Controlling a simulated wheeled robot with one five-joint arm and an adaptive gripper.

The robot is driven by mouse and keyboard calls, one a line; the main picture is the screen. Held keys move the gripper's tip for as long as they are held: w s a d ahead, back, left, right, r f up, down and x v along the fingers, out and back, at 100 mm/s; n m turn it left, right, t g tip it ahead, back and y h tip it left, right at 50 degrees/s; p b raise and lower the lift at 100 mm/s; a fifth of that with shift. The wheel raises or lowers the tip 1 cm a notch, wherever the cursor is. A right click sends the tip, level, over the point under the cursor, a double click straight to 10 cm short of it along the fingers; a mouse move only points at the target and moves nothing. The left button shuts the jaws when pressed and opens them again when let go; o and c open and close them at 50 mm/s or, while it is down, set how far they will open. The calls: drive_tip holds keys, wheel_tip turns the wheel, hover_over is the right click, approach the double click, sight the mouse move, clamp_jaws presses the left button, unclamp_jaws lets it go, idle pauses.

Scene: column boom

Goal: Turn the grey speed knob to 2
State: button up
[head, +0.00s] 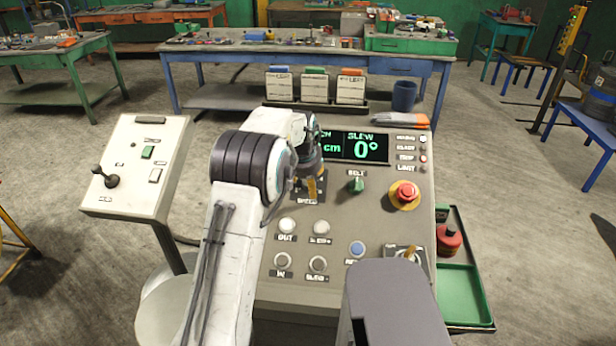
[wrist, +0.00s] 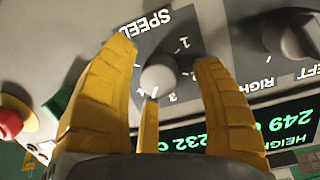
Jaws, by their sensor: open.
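The grey speed knob (wrist: 158,75) shows in the wrist view on a dark plate marked SPEED, with numbers along its right side. A pale pointer mark on its lower edge points down, nearest the 3. My gripper (wrist: 165,58) is open, with yellow fingers on the left and right of the knob and a third below it. I see gaps between the side fingers and the knob; whether the lower finger touches it I cannot tell. In the head view my gripper (head: 312,190) is over the SPEED label and hides the knob.
The console has a green BELT switch (head: 357,185), a red emergency button (head: 405,195), several push buttons and a lit display (head: 362,147) reading SLEW 0°. A dark knob marked LEFT and RIGHT (wrist: 297,40) stands right of the gripper in the wrist view.

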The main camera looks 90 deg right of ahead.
drive_tip(key=shift+o, duration=0.2)
drive_tip(key=shift+f, duration=0.2)
drive_tip(key=c, duration=1.2)
drive_tip(key=shift+f+b, duration=0.2)
drive_tip(key=shift+b, duration=0.25)
clamp_jaws()
drive_tip(key=shift+a+r+n+b, duration=0.1)
drive_tip(key=shift+n+b, duration=0.35)
drive_tip(key=shift+n, duration=0.25)
drive_tip(key=o, duration=1.2)
unclamp_jaws()
drive_tip(key=shift+r, duration=0.1)
drive_tip(key=shift+c, duration=0.2)
drive_tip(key=shift+r, duration=0.1)
